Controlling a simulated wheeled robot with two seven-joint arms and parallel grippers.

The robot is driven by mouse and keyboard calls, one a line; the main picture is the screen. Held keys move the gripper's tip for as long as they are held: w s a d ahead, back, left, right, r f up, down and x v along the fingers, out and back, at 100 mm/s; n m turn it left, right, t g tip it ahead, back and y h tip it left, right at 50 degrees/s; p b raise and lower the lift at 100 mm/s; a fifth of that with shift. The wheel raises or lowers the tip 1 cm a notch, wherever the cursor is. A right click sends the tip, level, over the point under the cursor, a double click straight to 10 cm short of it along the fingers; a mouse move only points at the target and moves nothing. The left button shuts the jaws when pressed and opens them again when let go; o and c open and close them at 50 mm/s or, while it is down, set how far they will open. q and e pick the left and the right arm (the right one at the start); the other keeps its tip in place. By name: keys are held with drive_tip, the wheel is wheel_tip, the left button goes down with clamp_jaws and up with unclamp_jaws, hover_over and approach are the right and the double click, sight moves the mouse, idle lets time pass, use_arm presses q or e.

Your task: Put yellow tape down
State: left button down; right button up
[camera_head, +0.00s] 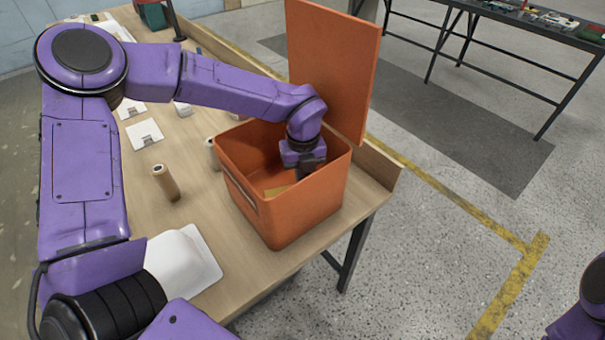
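My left arm reaches in from the left over the table and down into an open orange box (285,215). My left gripper (307,172) points down inside the box, near its right side. Its fingers are dark and small, and I cannot tell whether they are open or shut. A yellowish patch (276,190) shows on the box floor, left of and below the gripper. I cannot tell whether it is the yellow tape. The near wall hides part of the floor. Only a purple part of my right arm shows at the lower right; its gripper is out of view.
The box stands at the right end of a wooden table (245,290), its orange lid (335,65) upright behind it. A dark bench (480,35) stands at the back right.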

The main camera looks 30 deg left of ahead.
use_arm(q)
drive_tip(key=shift+s+f, duration=0.1)
drive_tip(key=c, duration=1.3)
unclamp_jaws()
wheel_tip(320, 180, up, 12)
drive_tip(key=shift+r+b, duration=0.2)
drive_tip(key=shift+b, duration=0.1)
